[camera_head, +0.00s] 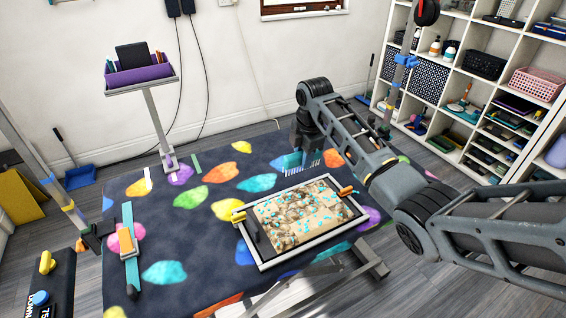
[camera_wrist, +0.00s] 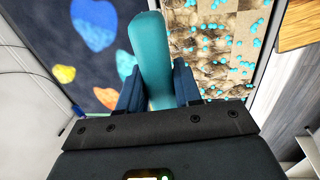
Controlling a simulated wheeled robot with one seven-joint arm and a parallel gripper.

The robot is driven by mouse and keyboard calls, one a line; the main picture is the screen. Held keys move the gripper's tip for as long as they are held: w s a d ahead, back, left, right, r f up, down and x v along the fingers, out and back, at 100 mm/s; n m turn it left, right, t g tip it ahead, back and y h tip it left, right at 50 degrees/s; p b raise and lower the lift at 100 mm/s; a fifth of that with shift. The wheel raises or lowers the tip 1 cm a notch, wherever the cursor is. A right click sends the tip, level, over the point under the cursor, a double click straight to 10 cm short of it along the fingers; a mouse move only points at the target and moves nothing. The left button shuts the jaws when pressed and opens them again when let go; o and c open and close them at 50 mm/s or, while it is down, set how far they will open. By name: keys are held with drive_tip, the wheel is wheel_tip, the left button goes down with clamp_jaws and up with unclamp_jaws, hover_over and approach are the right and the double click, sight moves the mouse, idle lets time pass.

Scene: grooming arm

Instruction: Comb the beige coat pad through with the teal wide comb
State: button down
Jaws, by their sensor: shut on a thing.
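The beige coat pad (camera_head: 318,204) lies in a light-rimmed frame on the table, its surface covered with brown tufts and turquoise specks. It also shows in the wrist view (camera_wrist: 222,50), right of the comb. My gripper (camera_head: 304,148) is shut on the teal wide comb (camera_head: 287,162), above the table just beyond the pad's far edge. The comb's teeth point down and look apart from the pad. In the wrist view, the teal handle (camera_wrist: 153,45) runs between the two dark blue fingers of my gripper (camera_wrist: 158,88).
A yellow clamp (camera_head: 238,216) and an orange clamp (camera_head: 347,190) sit on the pad's frame. The patterned table (camera_head: 205,235) has free room left of it. A long teal tool (camera_head: 129,225) with an orange block lies at the left. A purple bin (camera_head: 138,74) stands behind.

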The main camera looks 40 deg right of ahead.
drive_tip(key=shift+s+d, duration=0.25)
drive_tip(key=shift+d, duration=0.15)
drive_tip(key=shift+s+d+f+b, duration=0.1)
drive_tip(key=shift+d+f+b, duration=0.05)
drive_tip(key=shift+f+b, duration=0.15)
wheel_tip(320, 180, down, 5)
drive_tip(key=b, duration=0.5)
drive_tip(key=shift+f, duration=0.2)
drive_tip(key=shift+f+b, duration=0.45)
drive_tip(key=shift+f, duration=0.45)
drive_tip(key=shift+r, duration=0.1)
drive_tip(key=shift+s+p, duration=0.2)
drive_tip(key=shift+p, duration=0.2)
drive_tip(key=s+p, duration=0.2)
drive_tip(key=s+a+p, duration=0.1)
drive_tip(key=s, duration=0.1)
drive_tip(key=s+a+p, duration=0.1)
drive_tip(key=s+p, duration=0.1)
drive_tip(key=shift+s+a+p, duration=0.15)
drive_tip(key=shift+s+p, duration=0.15)
drive_tip(key=shift+s, duration=0.45)
